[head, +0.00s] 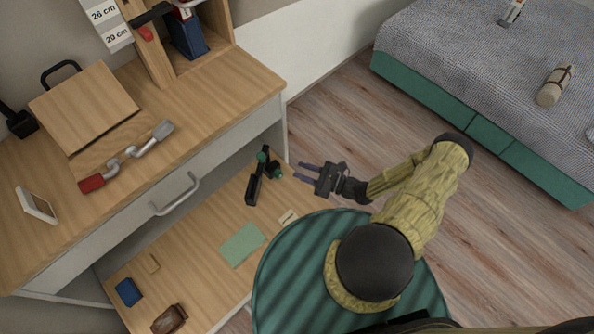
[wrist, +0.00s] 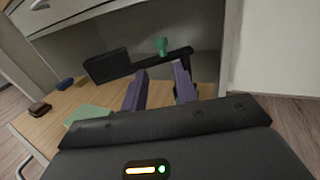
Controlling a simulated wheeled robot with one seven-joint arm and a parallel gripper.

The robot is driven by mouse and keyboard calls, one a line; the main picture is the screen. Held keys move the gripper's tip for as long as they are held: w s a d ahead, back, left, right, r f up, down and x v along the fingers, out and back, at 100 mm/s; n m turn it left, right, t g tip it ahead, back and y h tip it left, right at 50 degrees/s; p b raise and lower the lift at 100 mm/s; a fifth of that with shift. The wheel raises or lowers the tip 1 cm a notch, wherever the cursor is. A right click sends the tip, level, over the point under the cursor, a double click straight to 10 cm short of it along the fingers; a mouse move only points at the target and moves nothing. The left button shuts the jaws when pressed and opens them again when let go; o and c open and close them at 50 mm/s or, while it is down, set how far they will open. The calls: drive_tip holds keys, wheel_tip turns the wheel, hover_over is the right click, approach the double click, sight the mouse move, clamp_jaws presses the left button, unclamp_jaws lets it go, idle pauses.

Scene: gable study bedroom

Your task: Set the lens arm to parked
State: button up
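A black jointed device with green knobs (head: 264,166), which looks like the lens arm, stands on the lower wooden shelf. In the wrist view its black bar (wrist: 165,63) runs level beyond my fingers, with a wide black block (wrist: 107,66) at its left end and a green knob (wrist: 162,46) on top. My gripper (head: 305,171) is just right of the device. Its two purple fingers (wrist: 160,88) are apart with nothing between them. The fingertips appear close to the bar; I cannot tell whether they touch. The device's lower part is partly hidden behind the fingers.
Above the shelf is a desk drawer with a handle (head: 175,194). A green sheet (head: 243,244), a blue block (head: 128,292) and a brown box (head: 169,319) lie on the shelf. A red-handled metal tool (head: 126,157) lies on the desktop.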

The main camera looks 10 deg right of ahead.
drive_tip(key=shift+s+a+r+n+g, duration=0.1)
drive_tip(key=shift+r+n+g, duration=0.2)
drive_tip(key=shift+n+g, duration=0.1)
drive_tip(key=c, duration=0.4)
drive_tip(key=s+r+n+g, duration=0.1)
drive_tip(key=r+n+g, duration=0.1)
drive_tip(key=g, duration=0.1)
drive_tip(key=s+r+n+g, duration=0.1)
drive_tip(key=r+n+g, duration=0.1)
drive_tip(key=n, duration=0.1)
drive_tip(key=s+a+r+n+g, duration=0.1)
drive_tip(key=r+n+g, duration=0.1)
drive_tip(key=n+g, duration=0.1)
drive_tip(key=shift+s+r+g, duration=0.15)
drive_tip(key=shift+s+g, duration=0.05)
drive_tip(key=shift+g, duration=0.1)
clamp_jaws()
drive_tip(key=s+r+n+h, duration=0.3)
drive_tip(key=r+n+h, duration=0.4)
drive_tip(key=r, duration=0.6)
drive_tip(key=s+d+r+n+t+h, duration=0.1)
drive_tip(key=r+n+h, duration=0.6)
drive_tip(key=r, duration=0.7)
drive_tip(key=s+n, duration=0.1)
drive_tip(key=n, duration=0.1)
drive_tip(key=shift+s+d+r+n, duration=0.2)
drive_tip(key=shift+s+n, duration=0.1)
drive_tip(key=shift+s, duration=0.1)
